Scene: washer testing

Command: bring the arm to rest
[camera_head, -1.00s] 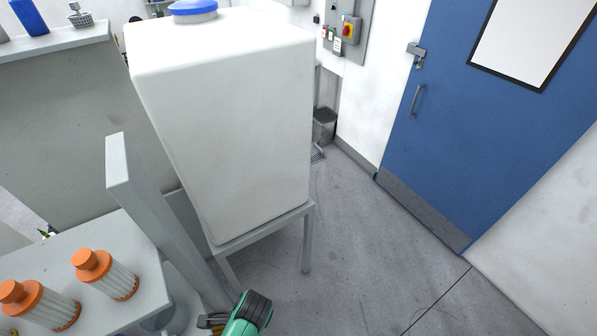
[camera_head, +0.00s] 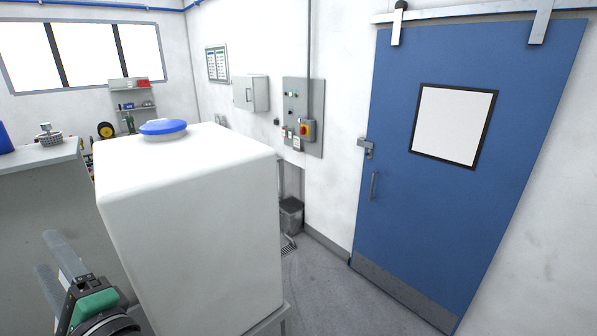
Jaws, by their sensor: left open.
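My left gripper (camera_head: 46,254) shows at the lower left, in front of the grey counter and to the left of the white tank. Its two pale fingers stand apart and point up and left, with nothing visible between them. A green and black part of my arm shows just below the fingers. My right gripper is out of view.
The large white tank (camera_head: 195,225) with a blue lid (camera_head: 163,127) stands close on the gripper's right. A grey counter (camera_head: 35,195) is behind it. A blue door (camera_head: 455,150), control panel (camera_head: 303,117) and bin (camera_head: 291,215) are farther right. The floor before the door is clear.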

